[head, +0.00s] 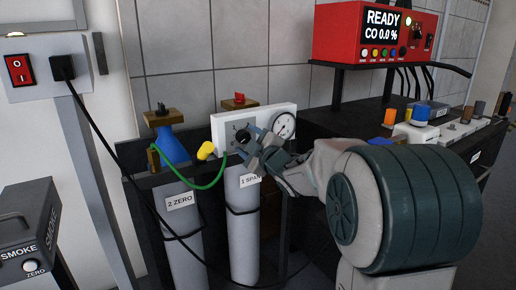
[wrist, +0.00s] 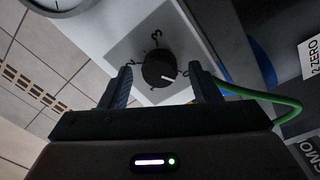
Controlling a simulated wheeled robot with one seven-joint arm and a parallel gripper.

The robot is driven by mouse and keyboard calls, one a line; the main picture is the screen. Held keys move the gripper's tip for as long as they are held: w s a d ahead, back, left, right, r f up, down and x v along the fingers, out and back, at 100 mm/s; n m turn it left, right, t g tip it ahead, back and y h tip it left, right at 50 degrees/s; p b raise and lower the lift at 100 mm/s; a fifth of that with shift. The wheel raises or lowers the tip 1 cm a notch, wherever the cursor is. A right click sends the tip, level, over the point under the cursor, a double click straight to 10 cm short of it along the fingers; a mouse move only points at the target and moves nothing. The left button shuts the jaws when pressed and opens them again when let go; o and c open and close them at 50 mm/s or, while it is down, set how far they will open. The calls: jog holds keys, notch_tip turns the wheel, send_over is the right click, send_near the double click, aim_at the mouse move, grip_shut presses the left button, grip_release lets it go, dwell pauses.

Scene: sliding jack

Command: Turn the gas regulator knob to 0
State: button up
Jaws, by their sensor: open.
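The gas regulator knob (wrist: 158,70) is a black round dial with a white pointer mark, set on a grey square of a white panel (head: 219,127). In the wrist view a "3" shows beside it, and the other scale marks are partly hidden. The pointer aims at the lower right of the picture, away from the "3"; I cannot read the number there. My gripper (wrist: 161,82) is open, with one finger on each side of the knob. I cannot tell whether either finger touches it.
A pressure gauge (head: 283,126) is on the same panel. A green hose (head: 207,186) with a yellow end (head: 205,150) runs close to my gripper. Cylinders labelled "2 ZERO" (head: 182,235) and "1 SPAN" (head: 242,225) stand below. A red analyser (head: 372,32) sits on a shelf at right.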

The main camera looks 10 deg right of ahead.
jog(key=p+v, duration=0.2)
jog(key=v, duration=1.1)
jog(key=shift+s+p, duration=0.25)
jog(key=shift+p, duration=0.15)
